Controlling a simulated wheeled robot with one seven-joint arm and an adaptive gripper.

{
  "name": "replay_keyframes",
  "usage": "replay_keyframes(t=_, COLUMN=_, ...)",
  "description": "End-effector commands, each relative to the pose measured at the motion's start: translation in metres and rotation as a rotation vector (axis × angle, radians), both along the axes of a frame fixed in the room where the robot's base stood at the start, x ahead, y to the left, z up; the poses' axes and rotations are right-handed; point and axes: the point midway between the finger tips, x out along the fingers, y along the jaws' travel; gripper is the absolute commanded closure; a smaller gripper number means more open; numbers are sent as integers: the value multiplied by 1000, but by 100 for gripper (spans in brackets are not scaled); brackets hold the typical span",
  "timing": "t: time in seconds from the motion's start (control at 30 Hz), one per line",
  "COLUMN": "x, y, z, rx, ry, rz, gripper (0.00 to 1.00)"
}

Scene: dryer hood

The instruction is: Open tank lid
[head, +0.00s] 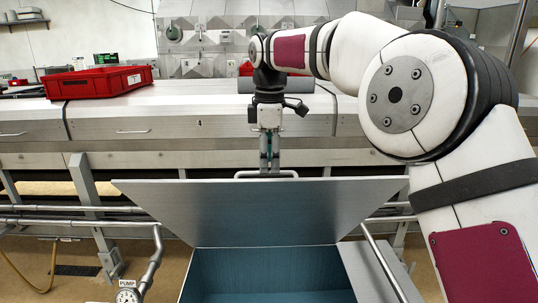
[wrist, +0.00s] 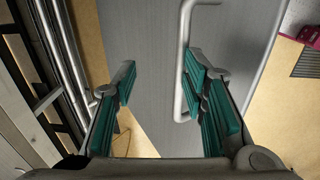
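The tank lid (head: 262,208) stands raised in the head view, tilted up from the far edge of the tank opening. The blue tank interior (head: 270,275) shows below it. The lid's bar handle (head: 266,174) shows just above its top edge. My gripper (head: 269,160) is behind that edge, its tips partly hidden. In the wrist view, my gripper (wrist: 160,83) is open over the grey lid face (wrist: 148,45). The handle (wrist: 184,60) passes between the fingers, close to the right finger. I cannot tell whether they touch.
A red crate (head: 98,81) sits on the long metal dryer hood (head: 190,110) at the back left. Pipes (head: 75,221) and a pump gauge (head: 128,293) stand left of the tank. A metal rail (head: 383,262) runs along its right.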

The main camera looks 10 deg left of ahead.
Motion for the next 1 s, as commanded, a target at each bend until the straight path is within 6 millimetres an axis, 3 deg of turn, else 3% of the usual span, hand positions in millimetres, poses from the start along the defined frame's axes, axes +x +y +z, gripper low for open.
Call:
replay_keyframes(t=0.03, x=7, y=-5, z=-16, rx=-14, ry=7, rz=-8, gripper=70)
replay_keyframes(t=0.13, x=7, y=-5, z=-16, rx=-15, ry=7, rz=-7, gripper=65)
replay_keyframes(t=0.4, x=6, y=-4, z=-12, rx=-13, ry=5, rz=-6, gripper=66)
replay_keyframes(t=0.5, x=6, y=-4, z=-2, rx=-11, ry=3, rz=-6, gripper=70)
replay_keyframes(t=0.77, x=-1, y=-2, z=45, rx=-4, ry=1, rz=-3, gripper=70)
replay_keyframes(t=1.0, x=-4, y=-2, z=66, rx=-4, ry=3, rz=-1, gripper=70)
